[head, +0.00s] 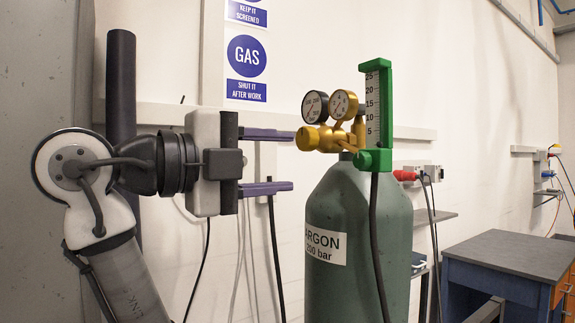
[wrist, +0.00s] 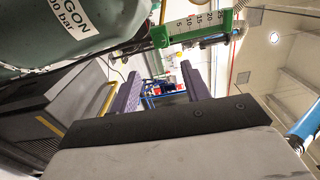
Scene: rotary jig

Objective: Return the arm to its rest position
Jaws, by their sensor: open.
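My gripper (head: 292,160) is in the left half of the head view. Its two purple fingers are apart, one above the other, and point right with nothing between them. In the wrist view my gripper (wrist: 161,85) also shows open and empty. My arm bends down from the wrist to the lower left. A green argon cylinder (head: 350,225) stands upright right of the fingers, with a gap between them. Its brass regulator (head: 328,138) has two gauges and a green flow scale (head: 378,105). The cylinder (wrist: 45,28) fills the upper left of the wrist view.
A grey-topped blue bench (head: 510,255) stands at the right. A dark hose (head: 376,250) hangs down in front of the cylinder. A red connector (head: 405,175) is on the wall behind it. Blue gas signs (head: 246,57) hang above my gripper.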

